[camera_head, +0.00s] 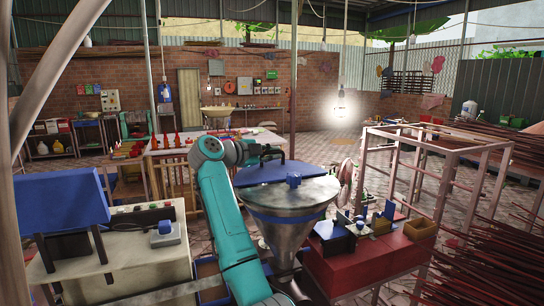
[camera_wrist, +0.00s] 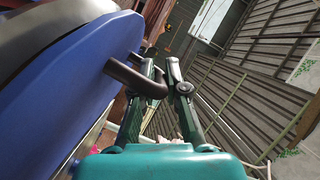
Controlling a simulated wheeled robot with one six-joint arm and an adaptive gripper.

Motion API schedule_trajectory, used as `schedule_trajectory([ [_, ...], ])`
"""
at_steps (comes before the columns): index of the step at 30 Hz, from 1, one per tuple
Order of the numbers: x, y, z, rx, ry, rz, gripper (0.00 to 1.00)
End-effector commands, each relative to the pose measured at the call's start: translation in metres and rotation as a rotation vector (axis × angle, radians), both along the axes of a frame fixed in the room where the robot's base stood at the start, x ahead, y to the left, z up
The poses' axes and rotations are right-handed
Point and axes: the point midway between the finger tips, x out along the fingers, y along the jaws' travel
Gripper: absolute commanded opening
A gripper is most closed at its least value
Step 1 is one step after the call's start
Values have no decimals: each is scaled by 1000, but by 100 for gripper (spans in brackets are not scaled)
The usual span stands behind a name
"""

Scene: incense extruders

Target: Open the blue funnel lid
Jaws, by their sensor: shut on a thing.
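The blue funnel lid (camera_head: 280,172) lies over the back part of the wide metal funnel (camera_head: 290,214), looking roughly flat. In the wrist view the lid (camera_wrist: 70,85) fills the left side as a large blue curved edge. A dark bent handle (camera_wrist: 132,76) sticks out from it. My gripper (camera_wrist: 161,66) is shut on the handle's end, with one finger on each side. Whether the lid is slightly raised I cannot tell.
A table with red cones (camera_head: 205,150) stands behind.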

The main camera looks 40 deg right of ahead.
Motion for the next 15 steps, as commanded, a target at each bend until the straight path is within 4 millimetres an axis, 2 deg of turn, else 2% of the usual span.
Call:
schedule_trajectory([
  [15,-29,9,38,-123,-426,1,0],
])
